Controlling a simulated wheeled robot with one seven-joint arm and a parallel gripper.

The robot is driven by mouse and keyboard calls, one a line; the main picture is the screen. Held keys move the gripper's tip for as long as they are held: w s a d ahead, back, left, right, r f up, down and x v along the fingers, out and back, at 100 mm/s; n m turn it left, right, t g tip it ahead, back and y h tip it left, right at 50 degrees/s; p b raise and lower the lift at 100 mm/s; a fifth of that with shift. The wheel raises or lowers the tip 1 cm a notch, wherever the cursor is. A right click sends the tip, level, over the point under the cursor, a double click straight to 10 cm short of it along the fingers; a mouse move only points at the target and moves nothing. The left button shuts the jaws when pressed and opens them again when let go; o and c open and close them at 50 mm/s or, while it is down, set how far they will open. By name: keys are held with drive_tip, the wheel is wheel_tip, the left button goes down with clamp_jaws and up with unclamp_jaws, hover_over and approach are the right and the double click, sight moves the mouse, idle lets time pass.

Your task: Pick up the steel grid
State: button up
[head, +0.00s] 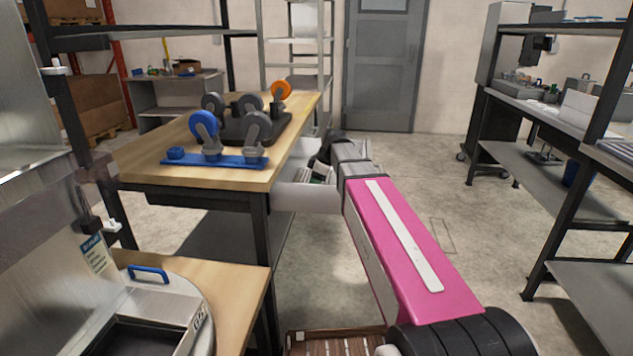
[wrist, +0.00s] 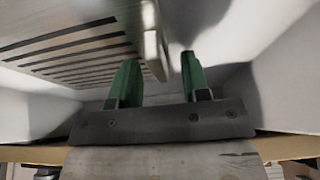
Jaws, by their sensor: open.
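The steel grid (wrist: 70,48), a pale metal plate with several dark parallel slots, fills the upper left of the wrist view. Its thick bright right edge (wrist: 151,38) shows between the two green fingers of my gripper (wrist: 159,62). The fingers are apart, one on each side of that edge in the picture. I cannot tell whether either touches it. In the head view my arm reaches to the open pale drawer (head: 298,197) under the wooden bench, and the grid is not clearly visible there.
Pale drawer walls surround my gripper closely in the wrist view. The wooden bench (head: 222,184) carries a blue plate (head: 225,162) and several caster wheels. Another wooden bench with a metal box (head: 155,315) stands front left. Open floor (head: 450,240) lies to the right.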

clamp_jaws()
drive_tip(key=shift+r, duration=0.1)
